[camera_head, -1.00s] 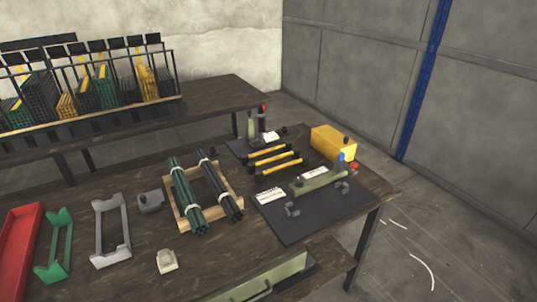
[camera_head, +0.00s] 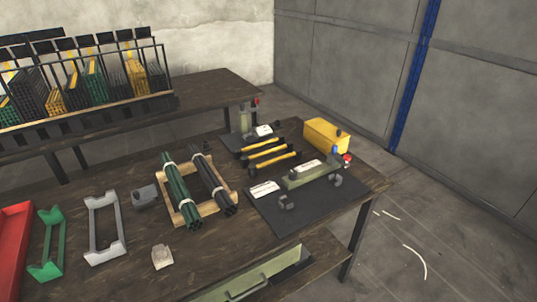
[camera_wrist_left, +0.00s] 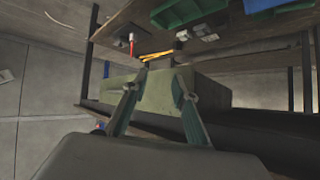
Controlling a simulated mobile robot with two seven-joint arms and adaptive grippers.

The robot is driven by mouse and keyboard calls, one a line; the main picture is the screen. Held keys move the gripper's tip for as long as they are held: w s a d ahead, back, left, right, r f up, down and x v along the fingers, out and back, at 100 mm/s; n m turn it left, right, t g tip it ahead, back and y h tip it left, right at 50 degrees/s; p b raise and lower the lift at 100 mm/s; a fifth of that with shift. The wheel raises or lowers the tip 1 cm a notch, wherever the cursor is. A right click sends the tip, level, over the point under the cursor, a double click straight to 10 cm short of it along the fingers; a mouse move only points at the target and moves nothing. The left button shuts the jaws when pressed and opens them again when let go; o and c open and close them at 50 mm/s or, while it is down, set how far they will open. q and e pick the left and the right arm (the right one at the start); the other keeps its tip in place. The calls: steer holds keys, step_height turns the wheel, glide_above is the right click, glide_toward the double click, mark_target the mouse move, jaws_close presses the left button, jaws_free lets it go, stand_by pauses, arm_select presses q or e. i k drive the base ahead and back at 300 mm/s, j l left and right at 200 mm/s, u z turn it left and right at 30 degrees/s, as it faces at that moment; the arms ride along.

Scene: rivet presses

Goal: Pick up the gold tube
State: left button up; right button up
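In the head view, yellow-gold tube-like pieces (camera_head: 135,76) stand in the black rack (camera_head: 88,110) on the back table, among dark and green ones. I cannot pick out a single gold tube. A pale green box-like body shows behind the fingers. No gripper shows in the head view, and my right gripper is unseen.
The front table holds a wooden cradle (camera_head: 206,212) with green and black rod bundles, a yellow box (camera_head: 327,135), a black mat (camera_head: 283,222) with a green press, and grey (camera_head: 100,258), green (camera_head: 44,272) and red (camera_head: 14,250) holders. Floor at the right is clear.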

mark_target(288, 146)
steer(key=k, duration=0.6)
steer(key=z, duration=1.45)
steer(key=i+z, duration=0.25)
steer(key=i, duration=0.15)
steer(key=i+j+z, duration=0.3)
steer(key=i+j, duration=0.15)
steer(key=i, duration=0.3)
steer(key=i+j, duration=0.15)
steer(key=i, duration=0.3)
steer(key=i+j, duration=0.15)
steer(key=i, duration=0.3)
steer(key=i+u, duration=0.15)
steer(key=i, duration=0.55)
steer(key=i+l+u, duration=0.15)
steer(key=i, duration=0.55)
steer(key=i+j+u, duration=0.1)
steer(key=i+u, duration=0.55)
steer(key=u, duration=0.15)
steer(key=i+l+u, duration=0.15)
steer(key=i+u, duration=0.2)
steer(key=i+j+u, duration=0.15)
steer(key=i+u, duration=0.25)
steer(key=i+j+u, duration=0.1)
steer(key=u, duration=0.3)
steer(key=i+l+u, duration=0.1)
steer(key=i+u, duration=0.5)
steer(key=i, duration=0.45)
steer(key=i+l+u, duration=0.2)
steer(key=i, duration=0.45)
steer(key=j, duration=0.05)
